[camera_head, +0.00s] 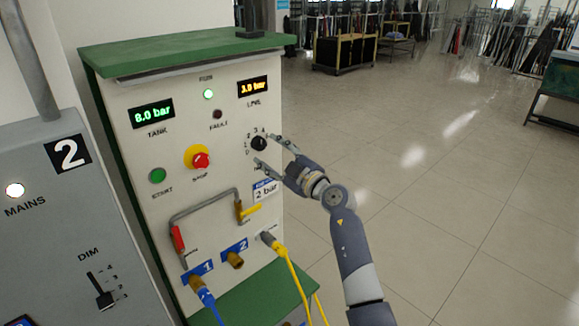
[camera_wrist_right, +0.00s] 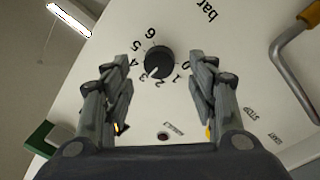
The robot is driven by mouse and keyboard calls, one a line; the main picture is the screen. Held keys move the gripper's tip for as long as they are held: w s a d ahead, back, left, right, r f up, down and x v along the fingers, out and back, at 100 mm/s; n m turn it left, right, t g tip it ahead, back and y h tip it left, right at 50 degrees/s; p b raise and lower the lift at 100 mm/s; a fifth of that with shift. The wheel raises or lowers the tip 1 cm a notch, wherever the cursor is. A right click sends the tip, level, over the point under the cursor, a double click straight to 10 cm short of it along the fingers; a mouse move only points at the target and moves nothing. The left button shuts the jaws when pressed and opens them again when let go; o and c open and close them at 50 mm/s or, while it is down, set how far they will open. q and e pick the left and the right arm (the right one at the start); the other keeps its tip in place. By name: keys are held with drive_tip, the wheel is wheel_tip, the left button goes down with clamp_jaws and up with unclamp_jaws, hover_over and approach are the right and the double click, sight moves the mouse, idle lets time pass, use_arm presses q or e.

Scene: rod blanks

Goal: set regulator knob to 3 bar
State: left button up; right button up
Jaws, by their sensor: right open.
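In the right wrist view the knob (camera_wrist_right: 159,62) has a pale pointer mark on the side facing 2 and 3; I cannot tell exactly which. My right gripper (camera_head: 266,151) is open at the panel, one finger on each side of the knob. In the wrist view its fingertips (camera_wrist_right: 160,66) show gaps to the knob. My left gripper is out of view.
The green tank display (camera_head: 151,116) reads 8.0 bar. A red stop button (camera_head: 200,160), green start button (camera_head: 157,175), grey handle (camera_head: 203,203) and yellow lever valve (camera_head: 246,211) are nearby. Yellow and blue hoses hang below. The floor (camera_head: 430,180) to the right is clear.

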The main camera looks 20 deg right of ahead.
drive_tip(key=v, duration=0.8)
drive_tip(key=shift+s, duration=0.2)
drive_tip(key=s+a+f+m+g+h+b, duration=0.1)
drive_tip(key=s+a+f+m+b, duration=0.15)
drive_tip(key=f, duration=1.65)
drive_tip(key=s+a+f+m+g+h+b, duration=0.1)
drive_tip(key=s+f+m+b, duration=0.25)
drive_tip(key=f, duration=1.55)
drive_tip(key=s+f+m+g+h+b, duration=0.15)
drive_tip(key=s+f, duration=0.25)
drive_tip(key=f, duration=0.4)
drive_tip(key=s+f+m+g+h+b, duration=0.15)
drive_tip(key=s+f, duration=0.25)
drive_tip(key=f, duration=0.5)
drive_tip(key=s+d+f+g+b, duration=0.1)
drive_tip(key=s+f+g+b, duration=0.3)
drive_tip(key=s+f, duration=1.4)
drive_tip(key=s+f+g, duration=0.3)
drive_tip(key=s+f, duration=0.2)
drive_tip(key=s, duration=0.8)
drive_tip(key=s+f+m+g+b, duration=0.1)
drive_tip(key=s+f+g, duration=0.3)
drive_tip(key=s, duration=0.9)
wheel_tip(320, 180, down, 2)
drive_tip(key=shift+s+f+g+h, duration=0.2)
drive_tip(key=shift+s+g+h, duration=0.1)
drive_tip(key=shift+h, duration=0.1)
drive_tip(key=shift+a, duration=0.1)
